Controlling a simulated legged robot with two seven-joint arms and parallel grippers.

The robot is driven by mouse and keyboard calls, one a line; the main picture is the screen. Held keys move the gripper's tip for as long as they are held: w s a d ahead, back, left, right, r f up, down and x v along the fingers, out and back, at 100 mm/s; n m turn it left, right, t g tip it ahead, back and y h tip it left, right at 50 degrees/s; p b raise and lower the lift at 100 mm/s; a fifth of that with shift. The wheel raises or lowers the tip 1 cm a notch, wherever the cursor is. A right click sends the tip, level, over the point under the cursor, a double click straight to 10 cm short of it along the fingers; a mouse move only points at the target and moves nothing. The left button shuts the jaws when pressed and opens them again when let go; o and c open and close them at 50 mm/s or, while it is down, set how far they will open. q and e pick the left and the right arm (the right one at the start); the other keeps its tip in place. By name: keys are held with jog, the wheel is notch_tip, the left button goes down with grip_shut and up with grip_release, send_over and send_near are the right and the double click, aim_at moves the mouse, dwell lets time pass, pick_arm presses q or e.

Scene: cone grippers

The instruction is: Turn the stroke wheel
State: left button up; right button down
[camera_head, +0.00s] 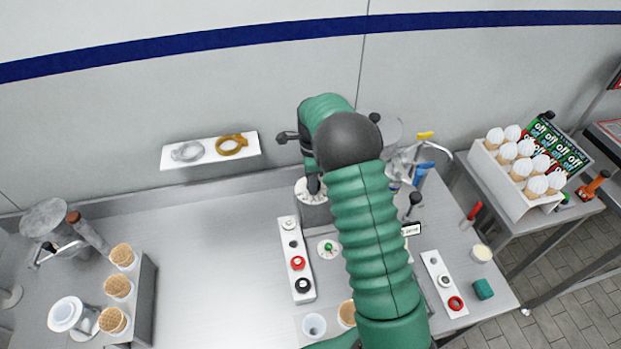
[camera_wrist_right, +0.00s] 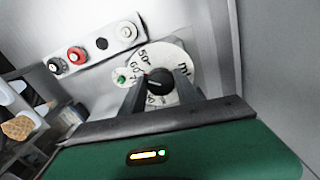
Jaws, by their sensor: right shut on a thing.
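The stroke wheel is a white dial with dark numbers and "ml" on its face (camera_wrist_right: 178,60) and a black knob (camera_wrist_right: 157,80) at its middle. In the right wrist view my right gripper (camera_wrist_right: 159,88) has its two dark fingers on either side of the knob, shut on it. In the head view the white dial (camera_head: 303,197) shows partly on top of a grey housing, with my right gripper (camera_head: 313,184) pointing down at it. My green arm hides much of what lies right of the wheel. My left gripper is not in view.
A button strip (camera_head: 297,265) and a small dial with a green pointer (camera_head: 328,248) lie close to the wheel. Another button strip (camera_head: 444,283) is at right. Waffle cones (camera_head: 118,287) stand at left, and a box of white-topped cones (camera_head: 516,172) at right.

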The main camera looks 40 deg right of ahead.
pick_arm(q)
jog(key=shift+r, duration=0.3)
pick_arm(e)
jog(key=shift+s+d+m, duration=0.15)
jog(key=shift+d+m, duration=0.05)
jog(key=shift+m, duration=0.4)
jog(key=shift+f, duration=0.15)
jog(key=c, duration=1.2)
grip_release()
jog(key=shift+s, duration=0.1)
jog(key=shift+o, duration=1.3)
jog(key=shift+d, duration=0.1)
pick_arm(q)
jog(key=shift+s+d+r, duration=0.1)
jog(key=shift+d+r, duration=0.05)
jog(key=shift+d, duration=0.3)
pick_arm(e)
jog(key=shift+o, duration=0.2)
jog(key=shift+d, duration=0.2)
jog(key=shift+a, duration=0.1)
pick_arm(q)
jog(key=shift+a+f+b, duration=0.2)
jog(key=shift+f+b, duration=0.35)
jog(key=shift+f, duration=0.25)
pick_arm(e)
notch_tip(320, 180, up, 17)
jog(key=shift+d+f, duration=0.15)
jog(key=shift+d, duration=0.05)
